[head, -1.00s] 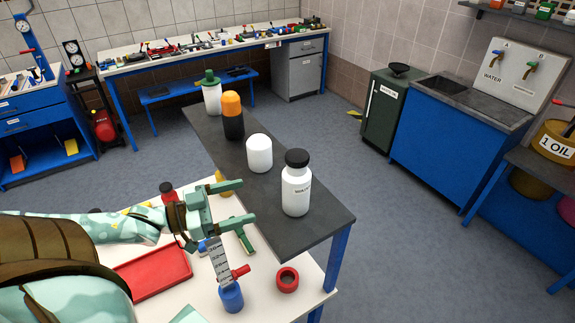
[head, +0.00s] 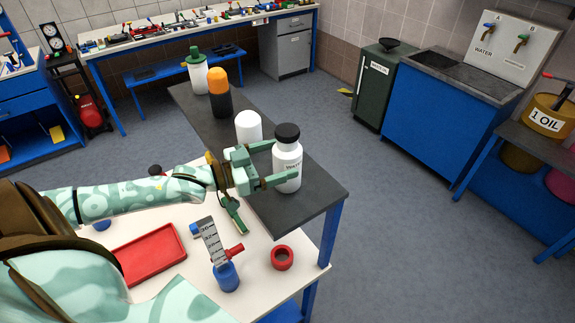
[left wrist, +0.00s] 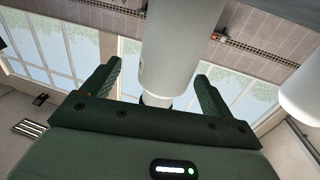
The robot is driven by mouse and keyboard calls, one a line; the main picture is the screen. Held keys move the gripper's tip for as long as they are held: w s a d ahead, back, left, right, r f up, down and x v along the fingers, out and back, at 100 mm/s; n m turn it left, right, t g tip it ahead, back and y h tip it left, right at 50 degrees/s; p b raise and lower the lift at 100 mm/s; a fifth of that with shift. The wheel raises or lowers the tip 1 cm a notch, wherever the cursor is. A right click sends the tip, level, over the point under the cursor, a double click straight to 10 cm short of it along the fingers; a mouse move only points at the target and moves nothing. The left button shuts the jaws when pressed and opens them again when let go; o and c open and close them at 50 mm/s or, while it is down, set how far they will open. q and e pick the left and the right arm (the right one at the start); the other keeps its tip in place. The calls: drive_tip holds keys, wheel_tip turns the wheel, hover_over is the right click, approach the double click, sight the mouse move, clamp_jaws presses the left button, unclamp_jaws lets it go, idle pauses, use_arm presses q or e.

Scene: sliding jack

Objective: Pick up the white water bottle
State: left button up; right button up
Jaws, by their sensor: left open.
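The white water bottle (head: 288,158) with a black cap stands upright near the front end of the dark grey table (head: 318,196). My left gripper (head: 272,164) is open, with its green fingers reaching to either side of the bottle. In the left wrist view the bottle (left wrist: 180,50) rises between the two spread fingers (left wrist: 157,92), and I see no finger closed on it. My right gripper is not in view.
A plain white container (head: 248,127) stands just behind the bottle, then an orange-topped black bottle (head: 220,98) and a green-capped white bottle (head: 197,75).

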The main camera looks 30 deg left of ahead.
sight(294, 151)
use_arm(q)
drive_tip(key=x, duration=0.2)
drive_tip(key=p+x, duration=0.1)
drive_tip(key=x, duration=0.1)
drive_tip(key=shift+w+a+r, duration=0.15)
drive_tip(key=shift+w+a, duration=0.05)
drive_tip(key=shift+w, duration=0.2)
drive_tip(key=shift+w+d, duration=0.2)
drive_tip(key=c, duration=1.2)
